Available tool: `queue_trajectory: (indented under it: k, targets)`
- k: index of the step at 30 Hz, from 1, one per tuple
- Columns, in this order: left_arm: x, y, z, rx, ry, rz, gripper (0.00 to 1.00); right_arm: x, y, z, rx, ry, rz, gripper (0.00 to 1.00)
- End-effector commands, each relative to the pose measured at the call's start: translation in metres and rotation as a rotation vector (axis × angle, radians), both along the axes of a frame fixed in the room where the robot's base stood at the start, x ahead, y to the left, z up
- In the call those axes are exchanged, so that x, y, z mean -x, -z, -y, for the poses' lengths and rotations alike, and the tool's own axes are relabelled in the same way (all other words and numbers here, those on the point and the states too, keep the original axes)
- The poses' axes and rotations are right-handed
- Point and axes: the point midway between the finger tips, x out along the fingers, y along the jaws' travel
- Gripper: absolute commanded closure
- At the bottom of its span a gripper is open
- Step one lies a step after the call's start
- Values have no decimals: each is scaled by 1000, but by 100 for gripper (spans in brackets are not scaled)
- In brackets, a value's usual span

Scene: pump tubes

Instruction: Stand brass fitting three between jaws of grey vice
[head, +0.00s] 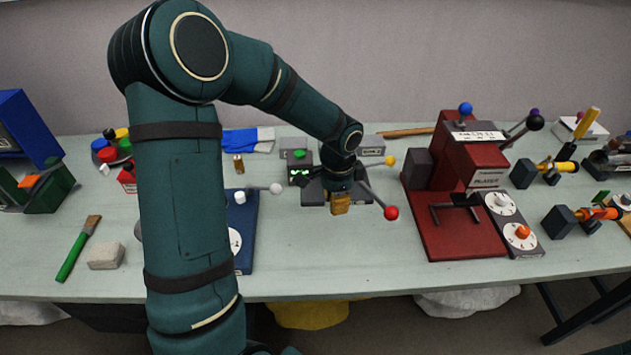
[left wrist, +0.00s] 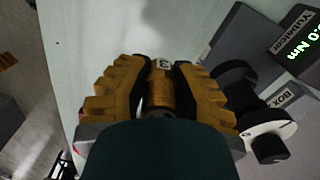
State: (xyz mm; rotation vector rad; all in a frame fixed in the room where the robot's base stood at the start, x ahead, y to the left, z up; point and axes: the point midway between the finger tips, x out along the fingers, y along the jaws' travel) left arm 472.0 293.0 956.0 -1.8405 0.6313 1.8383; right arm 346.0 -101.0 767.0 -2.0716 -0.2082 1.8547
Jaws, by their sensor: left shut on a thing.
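My left gripper (head: 340,203) hangs over the middle of the bench with its yellow fingers pointing down. In the left wrist view its fingers (left wrist: 160,95) are shut on a brass fitting (left wrist: 160,98), a small cylinder with a white label that looks like a 3 turned sideways. The fitting is hidden by the fingers in the head view. A dark grey fixture (head: 314,197), with a red-ball lever beside it, lies behind the gripper and is partly covered. It may be the grey vice; I cannot make out its jaws. My right gripper is out of view.
A torque meter (head: 299,174) with a green display stands just left of the gripper. Another brass cylinder (head: 238,164) stands farther left, near a blue base (head: 243,251). A red press (head: 455,225) stands to the right. The bench's front edge is close by.

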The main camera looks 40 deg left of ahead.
Motion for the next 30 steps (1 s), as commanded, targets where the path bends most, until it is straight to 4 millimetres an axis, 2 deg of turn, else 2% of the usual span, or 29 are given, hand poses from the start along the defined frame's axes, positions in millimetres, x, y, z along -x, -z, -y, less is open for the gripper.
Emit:
queue_trajectory:
  k: [1, 4, 12, 25, 30]
  targets:
    - [3, 1, 15, -1, -59, -1, 100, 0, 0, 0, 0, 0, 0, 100]
    - [8, 4, 40, -1, -198, 0, 100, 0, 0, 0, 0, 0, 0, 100]
    - [16, 9, 79, -1, -443, -1, 100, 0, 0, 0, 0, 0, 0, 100]
    - [23, 13, 117, 0, -663, 0, 100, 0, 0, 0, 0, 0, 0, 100]
    - [24, 15, 115, -1, -664, -7, 100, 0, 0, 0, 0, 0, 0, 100]
